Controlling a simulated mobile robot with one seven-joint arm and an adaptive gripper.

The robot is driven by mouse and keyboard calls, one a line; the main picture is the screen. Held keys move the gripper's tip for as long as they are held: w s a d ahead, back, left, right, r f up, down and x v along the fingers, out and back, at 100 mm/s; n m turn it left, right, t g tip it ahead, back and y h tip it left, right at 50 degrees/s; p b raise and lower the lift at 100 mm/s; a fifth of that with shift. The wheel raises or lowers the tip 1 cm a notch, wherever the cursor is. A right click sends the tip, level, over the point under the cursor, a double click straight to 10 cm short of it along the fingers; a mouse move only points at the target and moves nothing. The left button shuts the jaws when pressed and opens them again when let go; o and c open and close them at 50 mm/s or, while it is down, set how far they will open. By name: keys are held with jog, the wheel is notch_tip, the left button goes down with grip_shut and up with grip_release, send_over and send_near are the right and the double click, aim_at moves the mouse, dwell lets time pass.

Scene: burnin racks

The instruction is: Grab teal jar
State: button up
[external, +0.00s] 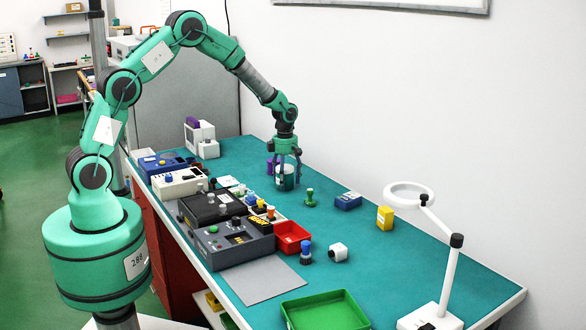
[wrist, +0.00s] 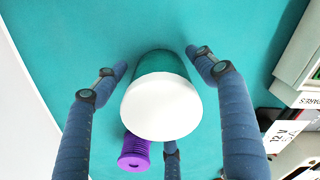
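The teal jar (external: 286,180) stands on the teal table with a pale label or band showing. In the wrist view the jar (wrist: 158,62) shows its white lid (wrist: 161,108) toward the camera and its teal side beyond. My gripper (external: 286,172) is over and around the jar. In the wrist view its blue fingers (wrist: 160,68) are spread, one on each side and a third at the bottom edge. Gaps show between the two side fingers and the jar. Contact of the third finger cannot be told.
A purple spool (wrist: 134,152) stands close beside the jar. A green knobbed piece (external: 310,198), a blue block (external: 348,200) and a yellow block (external: 385,217) lie to the right. Instrument boxes (external: 233,243) and a red tray (external: 292,237) line the left front.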

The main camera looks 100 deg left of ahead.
jog(key=c, duration=1)
jog(key=shift+r+p, duration=1)
jog(key=shift+r, duration=4.05)
